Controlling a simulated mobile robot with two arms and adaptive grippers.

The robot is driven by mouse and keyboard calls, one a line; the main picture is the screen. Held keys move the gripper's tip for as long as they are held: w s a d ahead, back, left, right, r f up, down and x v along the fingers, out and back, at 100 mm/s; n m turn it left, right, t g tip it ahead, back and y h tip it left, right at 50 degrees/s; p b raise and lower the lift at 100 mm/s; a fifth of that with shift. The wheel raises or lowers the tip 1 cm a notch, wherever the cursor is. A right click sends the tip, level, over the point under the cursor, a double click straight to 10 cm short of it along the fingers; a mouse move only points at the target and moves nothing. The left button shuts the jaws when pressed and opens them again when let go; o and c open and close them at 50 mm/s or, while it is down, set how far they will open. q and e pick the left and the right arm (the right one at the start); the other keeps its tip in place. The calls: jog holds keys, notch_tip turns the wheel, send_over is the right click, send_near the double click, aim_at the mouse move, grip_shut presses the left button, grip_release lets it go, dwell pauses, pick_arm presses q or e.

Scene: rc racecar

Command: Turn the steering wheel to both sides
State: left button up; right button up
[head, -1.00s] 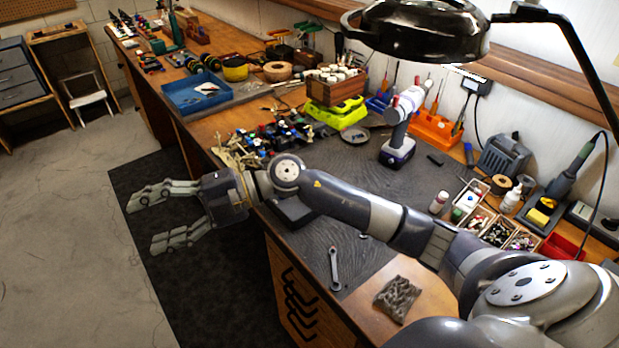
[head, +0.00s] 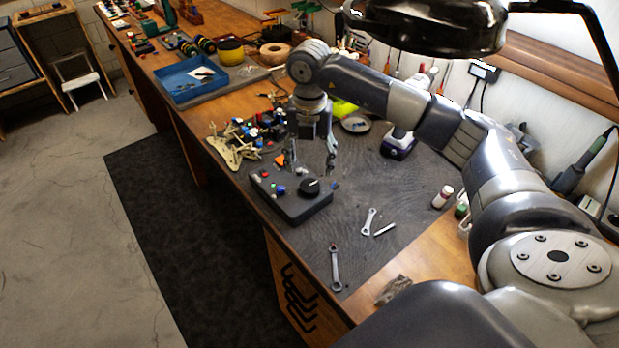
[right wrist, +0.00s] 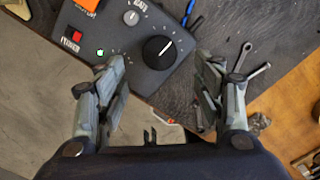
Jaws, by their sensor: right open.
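A dark control box (head: 290,205) lies on the grey work mat near the bench's front edge. It carries a large round black knob (head: 310,187); I see no other wheel-shaped control clearly. In the right wrist view the knob (right wrist: 160,52) has a white pointer line, with a smaller grey knob (right wrist: 131,17), a red power switch (right wrist: 77,36) and a lit green light (right wrist: 100,52) nearby. My right gripper (head: 311,158) is open and empty, pointing down above the box. Its fingers (right wrist: 161,66) appear either side of the knob, apparently not touching it. My left gripper is out of view.
A tan and coloured model car assembly (head: 235,150) lies left of the gripper. Wrenches (head: 335,268) lie on the mat to the right. A black lamp (head: 425,28) hangs above. A blue tray (head: 190,85) is farther back.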

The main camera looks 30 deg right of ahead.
aim_at(310, 185)
notch_tip(310, 185, down, 6)
jog(key=shift+p, duration=0.75)
jog(key=shift+f, duration=0.75)
jog(key=c, duration=1)
